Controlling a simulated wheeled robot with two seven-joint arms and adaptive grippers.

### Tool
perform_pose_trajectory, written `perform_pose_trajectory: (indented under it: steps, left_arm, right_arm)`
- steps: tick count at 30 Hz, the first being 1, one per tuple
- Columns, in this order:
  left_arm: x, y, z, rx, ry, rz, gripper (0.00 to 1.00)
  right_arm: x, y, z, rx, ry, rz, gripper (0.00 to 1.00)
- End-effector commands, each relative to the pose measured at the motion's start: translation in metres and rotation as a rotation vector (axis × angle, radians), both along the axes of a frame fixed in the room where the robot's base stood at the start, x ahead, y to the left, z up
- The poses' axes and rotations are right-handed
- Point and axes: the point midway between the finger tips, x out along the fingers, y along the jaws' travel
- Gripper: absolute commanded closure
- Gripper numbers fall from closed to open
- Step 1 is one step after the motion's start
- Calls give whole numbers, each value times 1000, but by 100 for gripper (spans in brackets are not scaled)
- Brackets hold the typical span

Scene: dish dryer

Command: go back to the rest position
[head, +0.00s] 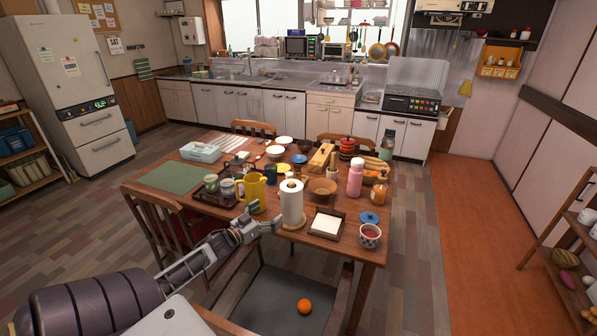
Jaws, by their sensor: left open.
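My left arm comes in from the lower left. My left gripper (262,225) is open and empty by the near edge of the wooden table (322,253), just left of the paper towel roll (292,203). Whether its fingers touch the table or the roll's round base is hard to tell. My right gripper is out of view.
The table is crowded with a yellow mug (254,191), a pink bottle (355,178), a napkin box (326,223) and a patterned cup (370,236). An orange (304,306) lies on a chair seat (268,290) in front. Orange-brown floor (465,230) at right is clear.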

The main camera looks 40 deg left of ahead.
Motion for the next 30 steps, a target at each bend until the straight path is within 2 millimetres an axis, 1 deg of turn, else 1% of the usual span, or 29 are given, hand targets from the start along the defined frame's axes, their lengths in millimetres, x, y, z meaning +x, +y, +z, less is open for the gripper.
perform_pose_trajectory:
  steps: [8,13,30]
  left_arm:
    - [0,0,1,0,0,0,0]
    - [0,0,8,0,0,0,0]
    - [0,0,58,0,0,0,0]
  right_arm:
    - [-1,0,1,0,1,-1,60]
    - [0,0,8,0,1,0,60]
    - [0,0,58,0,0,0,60]
